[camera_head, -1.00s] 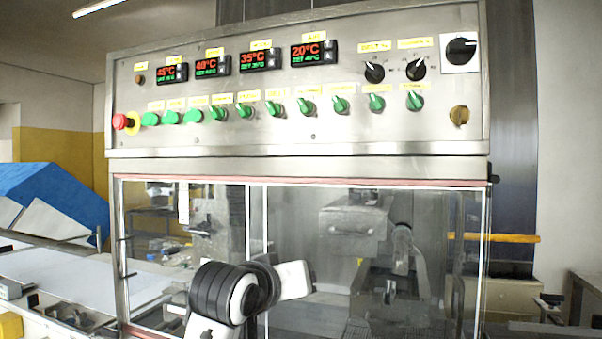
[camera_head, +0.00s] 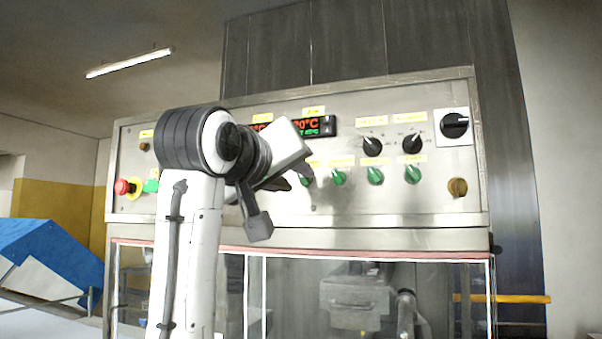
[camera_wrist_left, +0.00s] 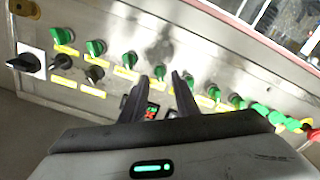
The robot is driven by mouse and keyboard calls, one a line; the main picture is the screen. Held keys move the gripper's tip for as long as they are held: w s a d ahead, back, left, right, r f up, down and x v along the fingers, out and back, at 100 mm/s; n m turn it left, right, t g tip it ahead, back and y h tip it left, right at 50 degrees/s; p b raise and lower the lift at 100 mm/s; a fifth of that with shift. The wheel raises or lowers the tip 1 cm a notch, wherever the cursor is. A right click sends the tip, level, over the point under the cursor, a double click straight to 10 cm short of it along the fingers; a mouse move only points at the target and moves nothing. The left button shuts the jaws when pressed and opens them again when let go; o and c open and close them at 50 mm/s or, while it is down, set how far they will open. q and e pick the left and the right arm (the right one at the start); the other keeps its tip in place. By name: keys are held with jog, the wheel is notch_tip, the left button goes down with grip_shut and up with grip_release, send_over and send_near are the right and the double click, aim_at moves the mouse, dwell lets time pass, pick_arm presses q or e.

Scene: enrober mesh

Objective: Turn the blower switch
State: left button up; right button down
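The control panel (camera_head: 400,205) carries a row of green rotary switches, including one at the right end (camera_head: 412,173). The small labels are too blurred to tell which switch is the blower's. My left gripper (camera_head: 297,168) is in front of the panel, its fingers by a green switch (camera_head: 306,176). In the left wrist view the two dark fingers (camera_wrist_left: 160,77) are apart, with that green switch (camera_wrist_left: 160,72) showing between their tips. Contact cannot be told. My left arm hides several switches in the head view. My right gripper is not in view.
Black knobs (camera_head: 372,146) and a black main switch (camera_head: 455,125) sit above the green row at the right. A red emergency button (camera_head: 122,187) is at the left. Glass doors (camera_head: 300,295) are below the panel. A blue sloped object (camera_head: 50,255) stands at left.

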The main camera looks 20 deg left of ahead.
aim_at(301, 180)
pick_arm(q)
jog(key=shift+w+d+p, duration=0.1)
jog(key=shift+w+p, duration=0.4)
jog(key=shift+w, duration=1.7)
grip_shut()
jog(key=shift+m, duration=0.3)
jog(key=m, duration=1.1)
jog(key=shift+a, duration=0.2)
jog(key=shift+m, duration=0.3)
